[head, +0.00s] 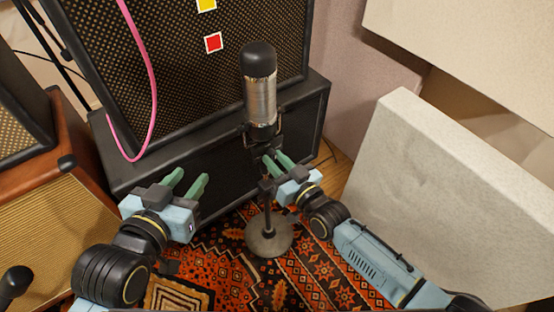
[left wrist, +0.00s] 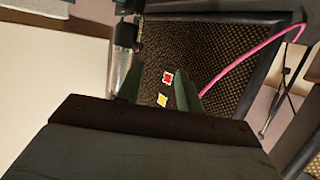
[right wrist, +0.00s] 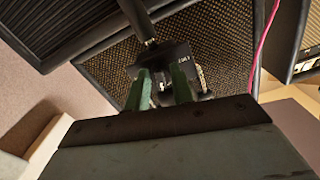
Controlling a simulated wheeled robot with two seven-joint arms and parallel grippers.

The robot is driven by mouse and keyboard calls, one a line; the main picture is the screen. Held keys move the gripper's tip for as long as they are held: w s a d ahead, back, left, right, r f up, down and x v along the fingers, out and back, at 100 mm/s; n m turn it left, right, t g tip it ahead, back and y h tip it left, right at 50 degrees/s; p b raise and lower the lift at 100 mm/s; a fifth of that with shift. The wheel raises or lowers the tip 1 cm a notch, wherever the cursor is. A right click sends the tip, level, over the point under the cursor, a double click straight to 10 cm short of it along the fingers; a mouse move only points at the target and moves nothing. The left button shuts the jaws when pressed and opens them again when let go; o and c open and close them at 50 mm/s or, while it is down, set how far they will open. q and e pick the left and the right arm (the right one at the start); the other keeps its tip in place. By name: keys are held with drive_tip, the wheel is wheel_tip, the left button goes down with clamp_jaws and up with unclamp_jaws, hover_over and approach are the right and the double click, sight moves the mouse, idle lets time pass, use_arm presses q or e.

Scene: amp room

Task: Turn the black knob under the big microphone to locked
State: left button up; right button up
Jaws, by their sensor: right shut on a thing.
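The big microphone (head: 261,88), with a black top and silver body, stands upright on a stand with a round base (head: 268,238). My right gripper (head: 272,155) is at the mount just under the microphone. In the right wrist view, its green fingers sit on both sides of a dark part at the mount (right wrist: 178,57), shut on the black knob. The fingers mostly hide the knob, and its lock position cannot be read. My left gripper (head: 195,173) is open and empty, left of the stand. The microphone also shows in the left wrist view (left wrist: 121,70).
A large speaker cabinet (head: 180,70) with yellow and red squares stands on a black cabinet (head: 230,145) behind the microphone. A pink cable (head: 150,70) hangs at left. A tan amp (head: 50,230) is at left, a pale panel (head: 430,190) at right. Patterned rug (head: 310,265) lies below.

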drive_tip(key=shift+m, duration=2.7)
drive_tip(key=shift+s+a+m, duration=0.1)
drive_tip(key=shift+m, duration=0.8)
drive_tip(key=m, duration=0.2)
drive_tip(key=shift+m, duration=0.4)
use_arm(q)
wheel_tip(320, 180, up, 7)
drive_tip(key=w+d+t+h+b, duration=0.1)
drive_tip(key=t, duration=0.3)
drive_tip(key=shift+d+t+h+b, duration=0.3)
drive_tip(key=shift+d+b, duration=0.05)
drive_tip(key=shift+b, duration=0.05)
use_arm(e)
drive_tip(key=shift+r+m, duration=0.1)
drive_tip(key=shift+m, duration=2.8)
use_arm(q)
drive_tip(key=shift+f, duration=0.1)
